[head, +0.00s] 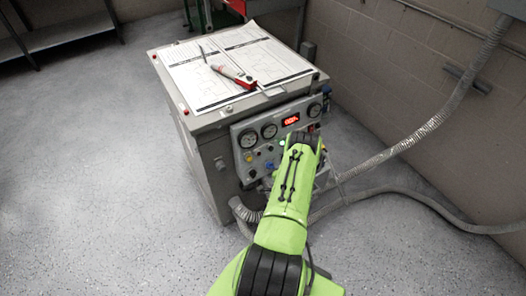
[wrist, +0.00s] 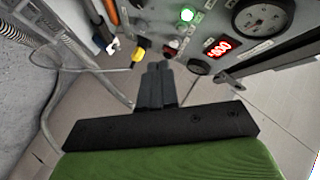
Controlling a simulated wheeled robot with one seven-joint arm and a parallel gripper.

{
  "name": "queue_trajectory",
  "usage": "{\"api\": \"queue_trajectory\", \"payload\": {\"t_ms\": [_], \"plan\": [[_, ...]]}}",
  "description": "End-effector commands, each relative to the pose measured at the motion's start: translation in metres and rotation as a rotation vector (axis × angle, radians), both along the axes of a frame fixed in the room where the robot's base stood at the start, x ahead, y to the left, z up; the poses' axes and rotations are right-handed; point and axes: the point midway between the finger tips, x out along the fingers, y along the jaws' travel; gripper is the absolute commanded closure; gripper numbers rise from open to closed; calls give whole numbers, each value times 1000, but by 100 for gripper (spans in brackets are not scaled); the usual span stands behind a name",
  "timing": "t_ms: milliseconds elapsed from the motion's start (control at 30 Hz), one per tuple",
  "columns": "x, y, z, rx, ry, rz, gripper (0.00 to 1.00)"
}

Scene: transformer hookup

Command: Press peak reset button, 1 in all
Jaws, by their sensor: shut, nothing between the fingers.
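A grey transformer cabinet (head: 205,170) stands ahead, its front control panel (head: 262,150) facing my arm. Several small buttons and lamps sit on the panel; I cannot read which is the peak reset button. In the wrist view my gripper (wrist: 155,70) is shut and empty, its fingertips close to the panel's lower part. Near the tips are a yellow fitting (wrist: 138,54), a small reddish button (wrist: 174,43) and a dark round knob (wrist: 199,67). I cannot tell whether the tips touch anything. In the head view my arm hides the gripper and part of the panel.
A lit green lamp (wrist: 187,14), a red number display (wrist: 219,48) and a dial gauge (wrist: 263,17) are on the panel. Papers (head: 225,70) and a red-handled tool (head: 234,75) lie on the cabinet top. A flexible conduit (head: 430,125) runs at right. The floor at left is clear.

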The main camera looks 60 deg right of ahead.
Motion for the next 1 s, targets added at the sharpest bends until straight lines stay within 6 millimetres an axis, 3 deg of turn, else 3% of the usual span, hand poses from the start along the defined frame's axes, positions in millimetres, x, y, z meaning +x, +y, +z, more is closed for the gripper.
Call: {"api": "queue_trajectory", "payload": {"t_ms": [367,1000], "plan": [[6,-1,-4,6,-2,2,100],[75,-37,-14,0,-2,5,100]]}}
